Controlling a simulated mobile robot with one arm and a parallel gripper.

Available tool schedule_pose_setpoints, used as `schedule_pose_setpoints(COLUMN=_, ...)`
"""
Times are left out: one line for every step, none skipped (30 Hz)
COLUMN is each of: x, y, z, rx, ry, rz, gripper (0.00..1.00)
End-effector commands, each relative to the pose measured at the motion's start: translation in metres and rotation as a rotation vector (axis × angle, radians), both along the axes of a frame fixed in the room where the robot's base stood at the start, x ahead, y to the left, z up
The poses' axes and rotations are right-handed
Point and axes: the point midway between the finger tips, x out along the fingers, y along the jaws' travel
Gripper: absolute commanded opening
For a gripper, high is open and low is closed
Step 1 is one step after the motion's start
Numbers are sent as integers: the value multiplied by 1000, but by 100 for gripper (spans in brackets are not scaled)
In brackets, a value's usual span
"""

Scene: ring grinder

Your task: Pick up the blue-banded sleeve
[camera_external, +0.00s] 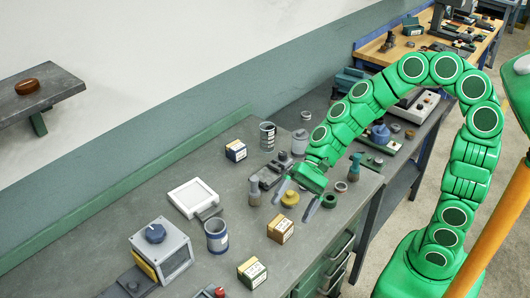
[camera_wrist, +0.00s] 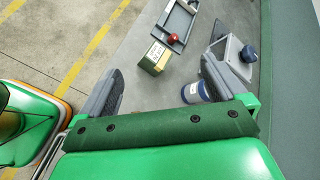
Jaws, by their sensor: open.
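A grey sleeve with a blue band (camera_external: 216,238) stands upright on the grey workbench, right of the dial box. In the wrist view what looks like the same sleeve (camera_wrist: 191,92) shows its blue and white side, partly hidden by the right finger. My gripper (camera_external: 297,201) is open and points down over the bench, to the right of the sleeve and apart from it. In the wrist view the space between its fingers (camera_wrist: 156,82) holds nothing, and the sleeve lies by the right finger rather than midway.
A dial box with a blue knob (camera_external: 160,248) and a white-framed tray (camera_external: 192,197) flank the sleeve. Small labelled boxes stand nearby, one green (camera_external: 251,272) and one brown (camera_external: 280,228). A yellow knobbed piece (camera_external: 290,198) is by the fingers. A dark-banded cylinder (camera_external: 267,136) stands farther back.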

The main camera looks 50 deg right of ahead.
Motion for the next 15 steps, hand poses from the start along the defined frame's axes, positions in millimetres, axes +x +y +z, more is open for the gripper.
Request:
schedule_pose_setpoints(x=11, y=7, z=-4, rx=31, ry=45, rz=-42, gripper=98)
schedule_pose_setpoints(x=19, y=10, z=-5, rx=47, ry=69, rz=-71, gripper=98)
schedule_pose_setpoints(x=29, y=14, z=-6, rx=69, ry=103, rz=-113, gripper=98)
schedule_pose_setpoints(x=36, y=16, z=-8, rx=84, ry=128, rz=-143, gripper=98)
schedule_pose_setpoints(x=44, y=18, z=-10, rx=100, ry=157, rz=-173, gripper=98)
schedule_pose_setpoints(x=53, y=21, z=-14, rx=121, ry=196, rz=-213, gripper=98)
schedule_pose_setpoints(x=61, y=23, z=-17, rx=135, ry=225, rz=-243, gripper=98)
schedule_pose_setpoints(x=69, y=24, z=-20, rx=147, ry=252, rz=-274, gripper=98)
schedule_pose_setpoints(x=79, y=26, z=-24, rx=164, ry=292, rz=-317, gripper=98)
schedule_pose_setpoints(x=86, y=27, z=-29, rx=175, ry=323, rz=-348, gripper=98)
schedule_pose_setpoints(x=93, y=28, z=-33, rx=186, ry=355, rz=-379, gripper=98)
schedule_pose_setpoints(x=102, y=28, z=-40, rx=202, ry=397, rz=-420, gripper=98)
schedule_pose_setpoints(x=109, y=28, z=-44, rx=211, ry=425, rz=-450, gripper=98)
schedule_pose_setpoints(x=116, y=28, z=-49, rx=219, ry=455, rz=-481, gripper=98)
schedule_pose_setpoints(x=123, y=28, z=-57, rx=226, ry=492, rz=-518, gripper=98)
